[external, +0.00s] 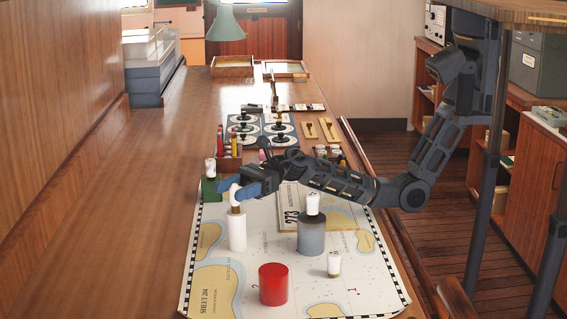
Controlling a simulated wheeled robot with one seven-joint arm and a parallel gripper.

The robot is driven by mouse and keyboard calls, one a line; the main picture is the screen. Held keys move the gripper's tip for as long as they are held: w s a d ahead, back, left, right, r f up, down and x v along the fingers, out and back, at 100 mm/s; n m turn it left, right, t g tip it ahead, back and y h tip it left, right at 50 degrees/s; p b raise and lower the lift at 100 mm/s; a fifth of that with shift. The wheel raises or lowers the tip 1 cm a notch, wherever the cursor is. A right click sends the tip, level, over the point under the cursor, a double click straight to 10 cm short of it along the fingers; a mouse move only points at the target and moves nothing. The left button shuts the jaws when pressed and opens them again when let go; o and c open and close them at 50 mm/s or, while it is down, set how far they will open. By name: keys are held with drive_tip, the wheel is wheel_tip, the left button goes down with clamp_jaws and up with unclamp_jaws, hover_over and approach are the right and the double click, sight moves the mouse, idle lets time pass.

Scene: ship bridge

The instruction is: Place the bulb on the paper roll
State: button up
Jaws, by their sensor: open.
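The bulb (235,194), with a white globe and a brass-coloured base, stands upright at the top of the white paper roll (237,231). Its base appears to touch the roll's top, though the exact contact is too small to tell. The roll stands upright on the chart. My gripper (238,188) reaches in from the right at the bulb's height, with its blue fingers open beside or around the globe. The fingers partly hide the bulb.
A grey cylinder (311,238) bearing a small white piece (312,204), a red cylinder (273,284) and another small white piece (334,264) stand on the chart (215,285). A green block (211,190) stands behind the roll. The table's left side (150,220) is clear.

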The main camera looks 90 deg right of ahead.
drive_tip(key=shift+r, duration=0.2)
drive_tip(key=shift+s+d+p, duration=0.25)
drive_tip(key=shift+d+p, duration=0.05)
drive_tip(key=p+v, duration=0.2)
drive_tip(key=v, duration=0.9)
drive_tip(key=shift+s, duration=0.15)
